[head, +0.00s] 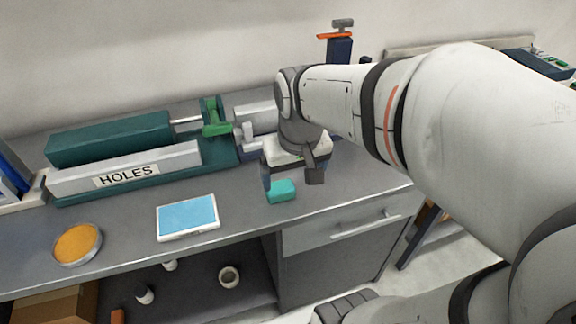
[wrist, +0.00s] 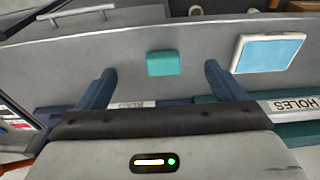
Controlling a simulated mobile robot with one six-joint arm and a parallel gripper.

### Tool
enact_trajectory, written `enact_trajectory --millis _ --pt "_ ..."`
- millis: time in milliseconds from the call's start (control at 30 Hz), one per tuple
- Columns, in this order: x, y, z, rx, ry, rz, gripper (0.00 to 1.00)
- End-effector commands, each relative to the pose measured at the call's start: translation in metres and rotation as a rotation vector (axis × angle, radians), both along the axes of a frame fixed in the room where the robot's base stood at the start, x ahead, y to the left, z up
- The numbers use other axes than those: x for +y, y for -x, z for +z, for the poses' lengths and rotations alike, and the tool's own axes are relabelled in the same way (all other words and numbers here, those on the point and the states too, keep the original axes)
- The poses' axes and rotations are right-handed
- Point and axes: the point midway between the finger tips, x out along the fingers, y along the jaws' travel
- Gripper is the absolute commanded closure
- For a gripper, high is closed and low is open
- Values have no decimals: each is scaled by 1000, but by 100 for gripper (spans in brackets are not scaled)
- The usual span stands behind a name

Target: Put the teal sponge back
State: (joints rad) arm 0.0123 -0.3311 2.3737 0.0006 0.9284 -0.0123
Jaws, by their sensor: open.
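The teal sponge (head: 281,191) is a small block lying on the grey worktop (head: 338,186), near its front edge above the drawer. In the wrist view the sponge (wrist: 163,63) lies on the bare worktop, ahead of and between the two blue fingers. My gripper (wrist: 160,82) is open and empty, with nothing between its fingers. In the head view my gripper (head: 288,182) is just above and behind the sponge, and part of it is hidden by my wrist. I cannot tell exactly how high the fingertips are above the worktop.
A green and grey device labelled HOLES (head: 125,175) stands along the back left. A tray with a blue pad (head: 188,217) and an orange round dish (head: 77,243) lie left of the sponge. A drawer handle (head: 365,223) juts below the front edge. An open shelf holds small cups.

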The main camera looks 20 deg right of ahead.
Motion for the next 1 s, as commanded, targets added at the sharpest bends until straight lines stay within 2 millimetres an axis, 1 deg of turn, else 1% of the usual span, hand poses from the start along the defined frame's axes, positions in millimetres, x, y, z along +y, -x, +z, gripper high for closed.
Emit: enact_trajectory --millis 33,100,200,300,1000 --pt "0 14 2 -27 0 -1 11" --pt "0 28 1 -51 1 -1 11" --pt "2 40 0 -74 1 -1 11" --pt "2 46 -1 -83 1 -1 11" --pt "2 46 -1 -83 1 -1 11"
